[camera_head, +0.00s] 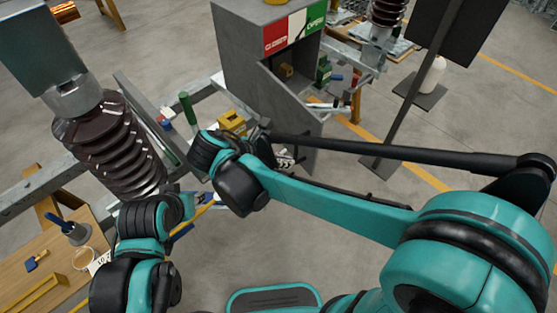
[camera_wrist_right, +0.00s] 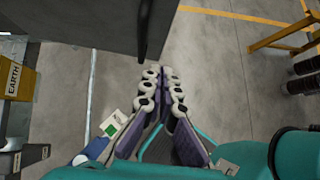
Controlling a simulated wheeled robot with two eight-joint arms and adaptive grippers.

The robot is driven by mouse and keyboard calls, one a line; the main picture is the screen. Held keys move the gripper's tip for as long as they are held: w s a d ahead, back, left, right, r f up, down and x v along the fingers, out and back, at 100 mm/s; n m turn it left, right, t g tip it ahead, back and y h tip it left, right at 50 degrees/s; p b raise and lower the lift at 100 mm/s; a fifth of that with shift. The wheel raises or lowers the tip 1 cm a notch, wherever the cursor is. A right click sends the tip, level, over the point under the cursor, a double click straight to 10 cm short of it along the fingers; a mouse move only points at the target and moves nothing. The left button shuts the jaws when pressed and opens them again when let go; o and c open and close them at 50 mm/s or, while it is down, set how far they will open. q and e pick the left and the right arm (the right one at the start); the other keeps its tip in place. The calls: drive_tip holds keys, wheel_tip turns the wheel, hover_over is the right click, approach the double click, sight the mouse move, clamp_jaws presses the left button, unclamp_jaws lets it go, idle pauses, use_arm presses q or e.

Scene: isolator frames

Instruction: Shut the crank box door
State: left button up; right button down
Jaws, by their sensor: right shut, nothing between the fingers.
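The crank box (camera_head: 238,50) is a grey cabinet with red, white and green labels, at the top middle of the head view. Its grey door (camera_head: 282,112) stands open, and the inside shows behind it. My right gripper (camera_head: 286,160) is by the lower part of the door, partly hidden by its own wrist. In the right wrist view its fingertips (camera_wrist_right: 162,72) are together and empty, close to the grey panel (camera_wrist_right: 85,25); I cannot tell if they touch it. My left arm comes in at the lower left, its gripper mostly hidden beyond the wrist.
A brown ribbed insulator (camera_head: 108,140) stands at the left on a metal frame. A yellow box (camera_head: 232,122) and a green-handled tool (camera_head: 188,108) lie near the right wrist. A wooden table (camera_head: 50,262) is at the lower left. A dark pole (camera_head: 425,75) stands at the right.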

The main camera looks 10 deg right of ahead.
sight(313, 157)
drive_tip(key=w+d+f, duration=0.1)
drive_tip(key=w+d+f+b, duration=0.1)
drive_tip(key=d, duration=0.1)
drive_tip(key=w+d+f, duration=0.1)
drive_tip(key=d, duration=0.1)
drive_tip(key=shift+d, duration=0.25)
drive_tip(key=shift+w+d+b, duration=0.2)
drive_tip(key=shift+d+b, duration=0.1)
drive_tip(key=shift+d, duration=0.05)
drive_tip(key=shift+d, duration=0.1)
